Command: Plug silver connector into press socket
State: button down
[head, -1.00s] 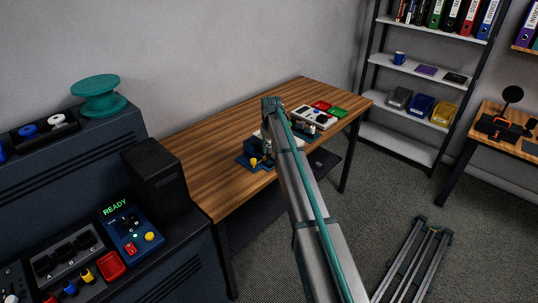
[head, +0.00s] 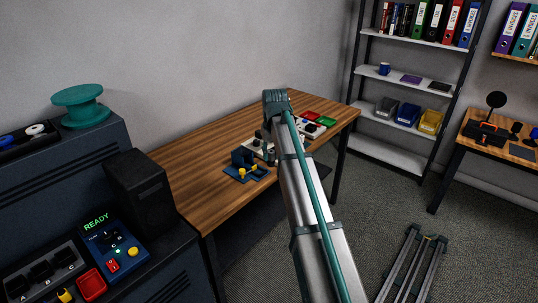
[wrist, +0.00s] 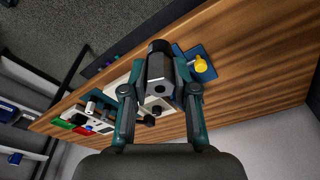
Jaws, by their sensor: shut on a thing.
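In the wrist view, my gripper (wrist: 158,88) is shut on the silver connector (wrist: 157,89), a block with a grey faceted front, a small hole and a black upper part. It is held above the wooden table. A blue press-like device (wrist: 205,50) with a yellow knob (wrist: 201,65) lies just beyond it, to the right in the wrist view. In the head view the blue device (head: 241,158) stands on the table, left of my arm's end. I cannot make out its socket opening. My arm hides the jaws and connector in the head view.
A white panel with red and green trays (head: 327,121) lies at the table's right. The table's left part (head: 205,150) is clear. A dark console with a READY display (head: 97,222) and a black box (head: 140,190) stand at left. Shelves (head: 395,150) stand behind.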

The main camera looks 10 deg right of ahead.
aim_at(271, 150)
jog(key=shift+r+p, duration=1.4)
jog(key=shift+r, duration=0.85)
